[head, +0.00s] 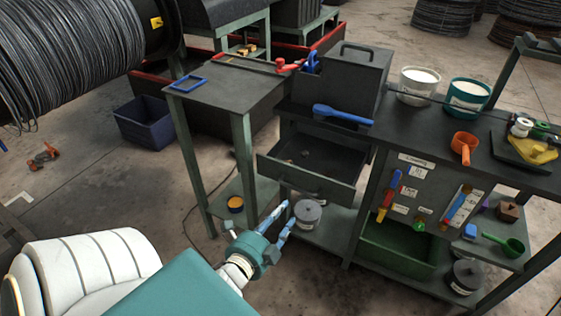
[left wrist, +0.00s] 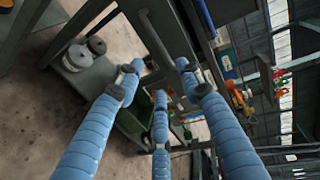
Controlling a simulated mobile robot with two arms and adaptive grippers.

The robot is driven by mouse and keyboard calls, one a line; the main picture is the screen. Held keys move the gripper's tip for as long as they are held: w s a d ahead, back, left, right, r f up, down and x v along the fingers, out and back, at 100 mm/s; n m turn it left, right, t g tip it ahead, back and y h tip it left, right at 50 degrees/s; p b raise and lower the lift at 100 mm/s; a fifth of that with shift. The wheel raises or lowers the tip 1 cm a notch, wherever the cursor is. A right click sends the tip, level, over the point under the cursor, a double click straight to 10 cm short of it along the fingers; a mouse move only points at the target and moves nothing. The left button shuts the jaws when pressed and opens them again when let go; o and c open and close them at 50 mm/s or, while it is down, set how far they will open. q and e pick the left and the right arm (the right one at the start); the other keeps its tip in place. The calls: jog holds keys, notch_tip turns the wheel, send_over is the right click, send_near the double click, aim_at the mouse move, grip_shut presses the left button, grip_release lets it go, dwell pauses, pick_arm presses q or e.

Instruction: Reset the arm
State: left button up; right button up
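My left arm, with a teal link and a white ribbed sleeve, comes in from the lower left of the head view. Its left gripper (head: 283,217) has blue fingers and sits in front of and below the open drawer (head: 305,192) of the workbench. In the left wrist view the left gripper (left wrist: 158,75) has its three blue fingers spread apart with nothing between them that I can see gripped. A dark bar (left wrist: 155,42), perhaps the drawer handle, shows just beyond the fingertips; I cannot tell whether they touch it. My right gripper is not in view.
A side table (head: 225,90) stands left of the drawer. A grey spool (head: 308,213) sits on the lower shelf near the fingers.

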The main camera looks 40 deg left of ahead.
pick_arm(q)
jog(key=shift+f, duration=0.15)
jog(key=s+d+f+n+g+h, duration=0.1)
jog(key=s+d+f+n+g, duration=0.2)
jog(key=f, duration=0.8)
jog(key=s+d+f+n+g+h, duration=0.1)
jog(key=s+d+f+n+g, duration=0.2)
jog(key=f, duration=0.8)
jog(key=s+d+f+n+g+h, duration=0.15)
jog(key=s+f, duration=0.35)
jog(key=f, duration=0.6)
jog(key=s+d+f+n+g, duration=0.2)
jog(key=s+f, duration=0.6)
jog(key=s, duration=0.4)
jog(key=s+d+f+n+g, duration=0.2)
jog(key=s+f, duration=0.6)
jog(key=s, duration=0.5)
jog(key=n+g, duration=0.1)
jog(key=g, duration=0.1)
jog(key=shift+d+f+g, duration=0.2)
jog(key=shift+d+g, duration=0.1)
jog(key=shift+g, duration=0.05)
